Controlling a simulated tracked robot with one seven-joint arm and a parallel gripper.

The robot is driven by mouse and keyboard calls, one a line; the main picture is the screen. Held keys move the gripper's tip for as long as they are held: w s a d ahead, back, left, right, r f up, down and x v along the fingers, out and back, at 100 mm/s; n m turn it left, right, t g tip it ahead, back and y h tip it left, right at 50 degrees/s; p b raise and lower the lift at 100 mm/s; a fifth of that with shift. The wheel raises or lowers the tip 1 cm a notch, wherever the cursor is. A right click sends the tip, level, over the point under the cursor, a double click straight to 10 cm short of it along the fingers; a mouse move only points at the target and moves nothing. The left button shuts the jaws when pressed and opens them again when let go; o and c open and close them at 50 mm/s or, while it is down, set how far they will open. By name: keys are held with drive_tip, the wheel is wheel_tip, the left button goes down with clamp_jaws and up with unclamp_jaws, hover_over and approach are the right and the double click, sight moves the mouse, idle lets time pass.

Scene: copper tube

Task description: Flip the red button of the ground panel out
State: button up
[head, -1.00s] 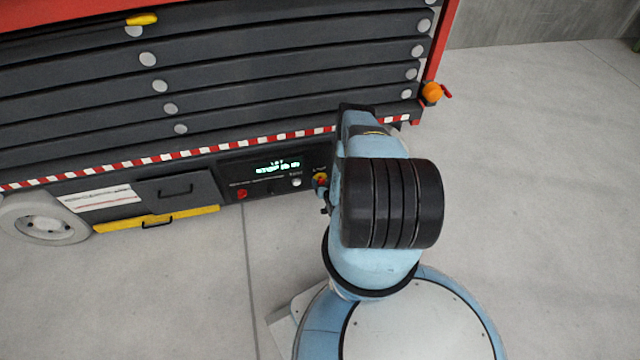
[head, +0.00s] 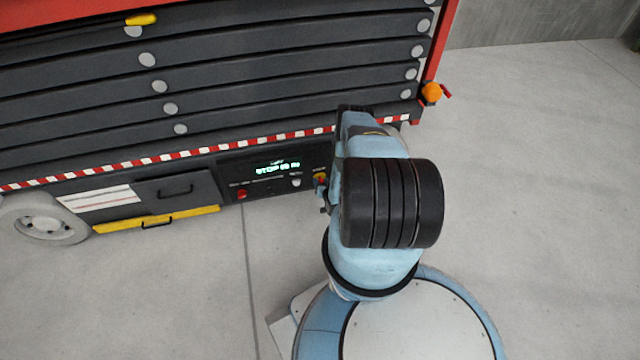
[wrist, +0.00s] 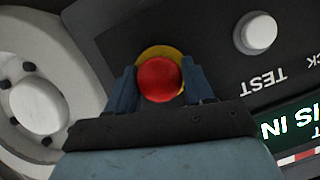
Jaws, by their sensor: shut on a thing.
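The ground panel (head: 262,178) is a dark strip low on the red and dark-grey truck in the head view. Its red button on a yellow base shows at the panel's right end, partly covered by my arm; in the wrist view the red button (wrist: 160,82) stands in the middle with the yellow base (wrist: 158,51) behind it. My gripper (wrist: 159,78) has a blue finger on each side of the button and is shut on it. In the head view my arm hides most of the gripper.
The panel's lit green display (head: 277,169) reads roughly "STOP IS IN". A white TEST button (wrist: 257,32) and another red knob (head: 242,194) are on the panel. A wheel (head: 42,218) stands at the left. Floor to the right is clear.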

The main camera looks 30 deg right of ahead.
clamp_jaws()
drive_tip(key=shift+s+a, duration=0.25)
drive_tip(key=shift+s, duration=0.6)
drive_tip(key=o, duration=1.1)
unclamp_jaws()
drive_tip(key=shift+c, duration=0.2)
drive_tip(key=v, duration=1.3)
drive_tip(key=shift+s, duration=0.3)
drive_tip(key=shift+s+a, duration=0.1)
